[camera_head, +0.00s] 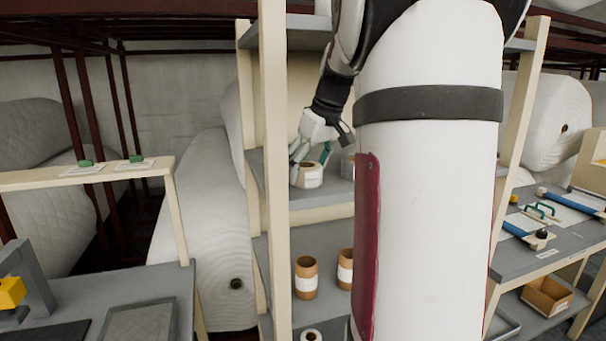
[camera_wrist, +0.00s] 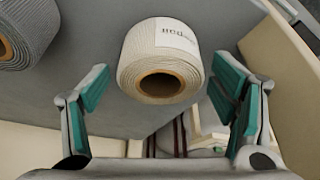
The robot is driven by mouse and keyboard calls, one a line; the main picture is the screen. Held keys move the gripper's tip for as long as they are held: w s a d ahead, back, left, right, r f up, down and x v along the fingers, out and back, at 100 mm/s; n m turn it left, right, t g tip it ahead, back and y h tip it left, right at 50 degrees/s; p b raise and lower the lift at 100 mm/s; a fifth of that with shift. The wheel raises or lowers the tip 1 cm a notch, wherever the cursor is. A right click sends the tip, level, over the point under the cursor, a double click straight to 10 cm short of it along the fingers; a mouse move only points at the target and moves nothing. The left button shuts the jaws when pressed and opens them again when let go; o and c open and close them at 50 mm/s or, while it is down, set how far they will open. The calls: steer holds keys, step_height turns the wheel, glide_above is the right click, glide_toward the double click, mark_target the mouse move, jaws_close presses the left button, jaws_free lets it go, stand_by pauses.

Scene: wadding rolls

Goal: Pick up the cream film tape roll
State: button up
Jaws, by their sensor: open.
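The cream tape roll (camera_wrist: 143,60) lies on a grey shelf with its brown core facing my wrist camera and a printed label on its upper right side. In the head view the cream roll (camera_head: 309,174) sits on the middle shelf of the rack. My gripper (camera_wrist: 165,95) is open, with one green-padded finger on each side of the roll. The right finger is close to the roll and the left one is a little apart from it. In the head view my gripper (camera_head: 311,160) reaches down at the roll and partly covers it.
A grey ribbed roll (camera_wrist: 28,28) lies at the upper left of the wrist view. The cream rack post (camera_head: 274,170) stands just left of my gripper. Brown cores (camera_head: 306,277) stand on the shelf below. A workbench (camera_head: 545,240) with tools is at right.

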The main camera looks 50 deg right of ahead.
steer(key=shift+f, duration=0.5)
steer(key=shift+c, duration=0.3)
steer(key=c, duration=1.2)
steer(key=shift+r, duration=0.1)
